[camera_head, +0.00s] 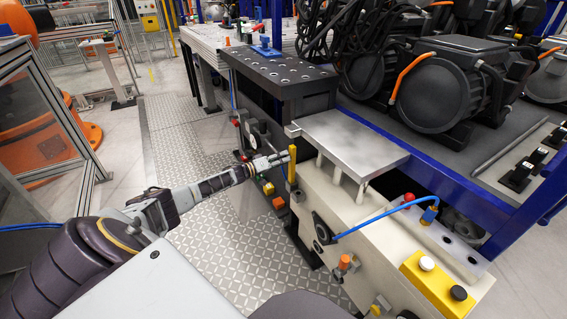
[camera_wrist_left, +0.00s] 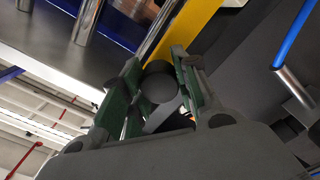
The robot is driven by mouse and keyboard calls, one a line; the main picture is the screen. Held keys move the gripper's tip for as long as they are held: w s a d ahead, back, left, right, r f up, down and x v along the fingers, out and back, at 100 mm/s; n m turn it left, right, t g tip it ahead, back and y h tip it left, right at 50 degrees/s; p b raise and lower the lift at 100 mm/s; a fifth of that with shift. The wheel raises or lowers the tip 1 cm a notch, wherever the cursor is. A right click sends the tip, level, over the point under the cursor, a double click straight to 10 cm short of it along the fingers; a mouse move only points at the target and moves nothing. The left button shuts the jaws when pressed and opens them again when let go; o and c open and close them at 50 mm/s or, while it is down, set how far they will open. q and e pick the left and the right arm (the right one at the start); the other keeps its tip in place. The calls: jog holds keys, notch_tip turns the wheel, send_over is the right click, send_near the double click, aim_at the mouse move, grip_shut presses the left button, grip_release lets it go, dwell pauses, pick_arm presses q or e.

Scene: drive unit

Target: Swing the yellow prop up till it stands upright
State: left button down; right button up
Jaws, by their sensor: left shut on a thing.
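The yellow prop (camera_head: 292,165) is a slim bar at the left corner of the drive unit, below the edge of the raised metal plate. In the head view it looks close to upright. My left gripper (camera_head: 284,157) reaches in from the left and is shut on the prop. In the left wrist view the yellow prop (camera_wrist_left: 185,30) runs up and right from behind the fingers. A dark round knob (camera_wrist_left: 158,84) sits between the green-padded fingers of the left gripper (camera_wrist_left: 157,75). The prop's lower end is hidden there. My right gripper is not in view.
The metal plate (camera_head: 348,140) stands on posts above the cream drive housing (camera_head: 335,215). A blue hose (camera_head: 375,223) curves over the housing. A yellow button box (camera_head: 437,280) is at front right. A dark perforated block (camera_head: 275,72) stands behind. Chequered floor (camera_head: 210,240) lies clear at left.

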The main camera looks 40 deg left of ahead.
pick_arm(q)
jog(key=shift+a, duration=0.2)
dwell(0.3)
jog(key=c, duration=1.1)
grip_release()
jog(key=shift+w, duration=0.1)
jog(key=shift+o, duration=0.2)
jog(key=shift+s, duration=0.2)
jog(key=v, duration=1.1)
jog(key=shift+s+a, duration=0.2)
jog(key=shift+s, duration=0.1)
